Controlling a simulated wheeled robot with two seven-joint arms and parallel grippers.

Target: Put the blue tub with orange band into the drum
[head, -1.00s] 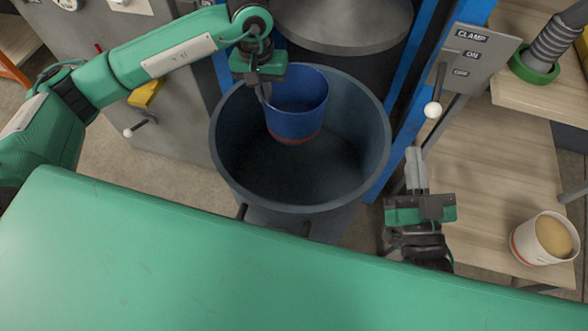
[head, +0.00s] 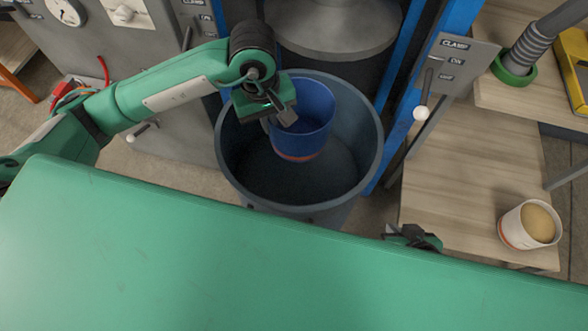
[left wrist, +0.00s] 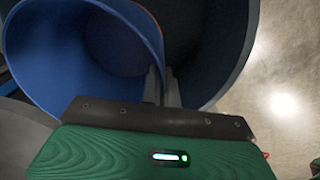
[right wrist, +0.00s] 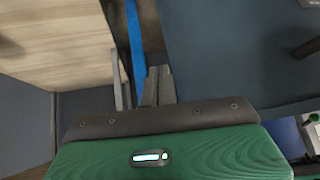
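The blue tub with orange band (head: 310,135) is upright over or inside the mouth of the dark grey drum (head: 372,150). Its orange band shows low on its side. How deep it sits, and whether it touches the drum, I cannot tell. My left gripper (head: 285,117) is shut on the tub's near-left rim. In the left wrist view the fingers (left wrist: 162,88) pinch the wall of the blue tub (left wrist: 75,50), with the drum (left wrist: 205,50) beyond. My right gripper is shut and empty in the right wrist view (right wrist: 158,85); in the head view it is mostly hidden.
A round metal plate (head: 330,30) hangs behind the drum between blue posts. A lever panel (head: 445,75) stands to its right. A wooden bench (head: 460,180) at right holds a white tub with tan contents (head: 530,225). My green body fills the foreground.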

